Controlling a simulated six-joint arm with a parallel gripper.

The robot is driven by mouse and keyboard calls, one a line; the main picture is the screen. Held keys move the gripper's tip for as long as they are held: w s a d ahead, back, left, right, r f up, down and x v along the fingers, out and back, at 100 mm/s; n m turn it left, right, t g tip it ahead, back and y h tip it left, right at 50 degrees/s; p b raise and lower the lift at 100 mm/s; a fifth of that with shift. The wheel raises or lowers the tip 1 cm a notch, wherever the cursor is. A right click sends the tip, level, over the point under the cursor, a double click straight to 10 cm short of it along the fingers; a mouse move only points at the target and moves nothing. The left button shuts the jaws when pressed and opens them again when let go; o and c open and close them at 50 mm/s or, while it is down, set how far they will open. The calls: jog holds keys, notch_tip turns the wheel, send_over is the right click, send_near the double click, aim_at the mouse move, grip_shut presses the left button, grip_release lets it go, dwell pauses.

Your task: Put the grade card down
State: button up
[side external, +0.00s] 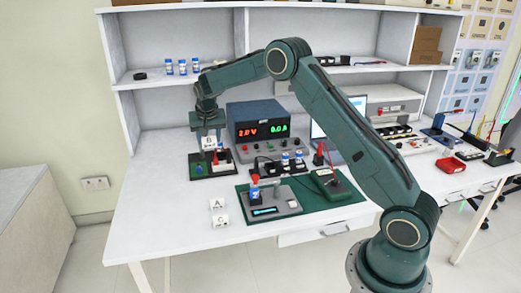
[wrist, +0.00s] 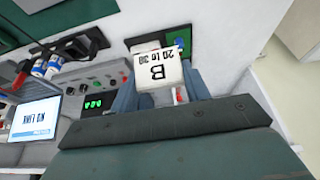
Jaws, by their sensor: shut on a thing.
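My gripper (side external: 209,146) is shut on a white grade card (side external: 208,142) marked B. In the wrist view the card (wrist: 158,68) reads "B" and "20 to 30" upside down, between my two blue-grey fingers (wrist: 160,92). My gripper is above a small dark board (side external: 212,170) with green, red and white parts at the left of the bench. The card looks raised over this board; the exact gap is hard to tell. Two other white cards, A (side external: 217,204) and C (side external: 220,221), stand on the bench nearer the front edge.
A power supply (side external: 257,122) with red and green digits stands right of my gripper. A black holder (side external: 280,166) with blue-capped cells is in front of it. A grey tester (side external: 270,202) sits on a green mat (side external: 328,213).

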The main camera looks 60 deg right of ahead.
jog(key=shift+s+d, duration=0.1)
dwell(0.4)
jog(key=s+d+m+g, duration=0.2)
jog(key=s+d+m, duration=0.3)
jog(key=s, duration=0.5)
jog(key=s+d+m+g, duration=0.2)
jog(key=s+d+m, duration=0.4)
jog(key=s, duration=0.4)
jog(key=s+d+m+g, duration=0.2)
jog(key=s+d+m, duration=0.4)
jog(key=s, duration=0.4)
jog(key=shift+d+r+m, duration=0.15)
jog(key=shift+r+m, duration=0.1)
jog(key=shift+m, duration=0.25)
jog(key=shift+f, duration=0.1)
notch_tip(320, 180, down, 20)
jog(key=shift+w+r, duration=0.1)
jog(key=o, duration=0.9)
jog(key=shift+o, duration=0.2)
